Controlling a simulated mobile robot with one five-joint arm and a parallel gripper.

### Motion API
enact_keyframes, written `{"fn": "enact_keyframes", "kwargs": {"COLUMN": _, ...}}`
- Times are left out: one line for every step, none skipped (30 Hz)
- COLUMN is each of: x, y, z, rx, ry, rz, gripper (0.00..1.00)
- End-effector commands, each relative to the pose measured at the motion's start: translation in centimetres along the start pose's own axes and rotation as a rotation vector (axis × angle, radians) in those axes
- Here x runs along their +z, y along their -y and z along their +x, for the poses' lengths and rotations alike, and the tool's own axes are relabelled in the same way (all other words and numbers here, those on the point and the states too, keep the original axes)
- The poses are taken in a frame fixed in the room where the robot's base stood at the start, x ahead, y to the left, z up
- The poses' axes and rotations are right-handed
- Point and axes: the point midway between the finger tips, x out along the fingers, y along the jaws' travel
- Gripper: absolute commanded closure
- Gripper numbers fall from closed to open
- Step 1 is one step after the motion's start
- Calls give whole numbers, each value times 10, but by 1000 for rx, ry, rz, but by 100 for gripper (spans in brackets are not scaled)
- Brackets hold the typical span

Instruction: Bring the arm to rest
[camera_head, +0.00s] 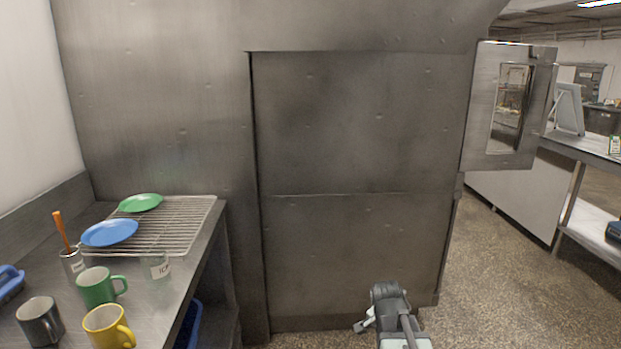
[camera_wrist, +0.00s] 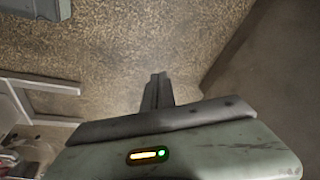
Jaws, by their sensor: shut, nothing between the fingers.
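My gripper shows in the wrist view (camera_wrist: 158,78) with its fingers together and nothing between them, over the speckled floor. In the head view my arm (camera_head: 392,305) is at the bottom, right of centre, in front of the large steel cabinet (camera_head: 360,130). The fingertips are not clear in the head view. The gripper is apart from the counter and the dishes.
At left, a steel counter carries a wire rack (camera_head: 185,222) with a green plate (camera_head: 141,202) and a blue plate (camera_head: 109,233). Green (camera_head: 97,287), yellow (camera_head: 106,328) and dark (camera_head: 38,322) mugs stand in front. An open windowed door (camera_head: 483,120) juts out at right. Floor (camera_head: 490,290) is clear at lower right.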

Motion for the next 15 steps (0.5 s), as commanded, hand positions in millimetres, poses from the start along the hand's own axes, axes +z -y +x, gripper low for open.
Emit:
{"fn": "enact_keyframes", "kwargs": {"x": 30, "y": 9, "z": -5, "rx": -4, "ry": 33, "rz": -110, "gripper": 100}}
{"fn": "enact_keyframes", "kwargs": {"x": 46, "y": 13, "z": -8, "rx": -6, "ry": 54, "rz": -185, "gripper": 100}}
{"fn": "enact_keyframes", "kwargs": {"x": 68, "y": 15, "z": -12, "rx": -7, "ry": 87, "rz": -291, "gripper": 100}}
{"fn": "enact_keyframes", "kwargs": {"x": 81, "y": 14, "z": -15, "rx": -8, "ry": 114, "rz": -374, "gripper": 100}}
{"fn": "enact_keyframes", "kwargs": {"x": 91, "y": 12, "z": -17, "rx": -11, "ry": 138, "rz": -448, "gripper": 100}}
{"fn": "enact_keyframes", "kwargs": {"x": 98, "y": 5, "z": -18, "rx": -11, "ry": 168, "rz": -533, "gripper": 100}}
{"fn": "enact_keyframes", "kwargs": {"x": 103, "y": 1, "z": -19, "rx": -15, "ry": 191, "rz": -595, "gripper": 100}}
{"fn": "enact_keyframes", "kwargs": {"x": 108, "y": -2, "z": -20, "rx": -19, "ry": 211, "rz": -658, "gripper": 100}}
{"fn": "enact_keyframes", "kwargs": {"x": 114, "y": -6, "z": -22, "rx": -26, "ry": 238, "rz": -740, "gripper": 100}}
{"fn": "enact_keyframes", "kwargs": {"x": 117, "y": -9, "z": -23, "rx": -33, "ry": 255, "rz": -802, "gripper": 100}}
{"fn": "enact_keyframes", "kwargs": {"x": 120, "y": -11, "z": -24, "rx": -38, "ry": 271, "rz": -864, "gripper": 100}}
{"fn": "enact_keyframes", "kwargs": {"x": 122, "y": -13, "z": -25, "rx": -45, "ry": 287, "rz": -945, "gripper": 100}}
{"fn": "enact_keyframes", "kwargs": {"x": 123, "y": -14, "z": -25, "rx": -50, "ry": 294, "rz": -1007, "gripper": 100}}
{"fn": "enact_keyframes", "kwargs": {"x": 118, "y": -13, "z": -39, "rx": -53, "ry": 292, "rz": -1029, "gripper": 100}}
{"fn": "enact_keyframes", "kwargs": {"x": 113, "y": -11, "z": -57, "rx": -52, "ry": 291, "rz": -1021, "gripper": 100}}
